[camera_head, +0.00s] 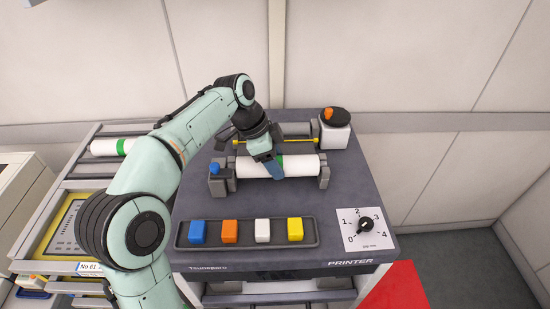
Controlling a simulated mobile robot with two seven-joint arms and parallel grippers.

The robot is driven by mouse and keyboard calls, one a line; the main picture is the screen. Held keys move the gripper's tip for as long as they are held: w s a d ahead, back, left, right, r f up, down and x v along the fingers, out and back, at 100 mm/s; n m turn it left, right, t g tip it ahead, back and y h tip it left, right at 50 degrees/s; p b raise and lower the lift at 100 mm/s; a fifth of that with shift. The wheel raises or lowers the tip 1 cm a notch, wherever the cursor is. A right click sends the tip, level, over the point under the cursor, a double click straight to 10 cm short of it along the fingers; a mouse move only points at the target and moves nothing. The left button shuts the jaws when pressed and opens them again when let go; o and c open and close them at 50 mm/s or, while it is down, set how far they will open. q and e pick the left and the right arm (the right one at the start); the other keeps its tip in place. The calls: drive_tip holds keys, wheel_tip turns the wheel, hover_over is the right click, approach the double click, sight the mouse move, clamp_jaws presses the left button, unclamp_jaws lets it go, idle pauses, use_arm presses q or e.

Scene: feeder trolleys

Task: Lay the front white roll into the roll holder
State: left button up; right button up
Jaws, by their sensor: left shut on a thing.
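A white roll (301,166) with a green band lies level, left to right, at the roll holder (324,178) on the dark printer top. Its ends are at the holder's two grey end supports; whether it rests fully in them I cannot tell. My left gripper (274,170) reaches down from above and is shut on the roll near its middle, at the green band. The gripper hides part of the roll. My right gripper is not in view.
Another white roll (105,147) with a green band lies on the trolley rack at left. A tray (247,246) with coloured blocks and a numbered dial (365,225) are at the printer's front. Behind the roll are a yellow rod (300,140) and a white box (335,136) with a dark, orange-marked top.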

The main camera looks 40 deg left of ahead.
use_arm(q)
drive_tip(key=o, duration=1.2)
drive_tip(key=shift+r, duration=0.1)
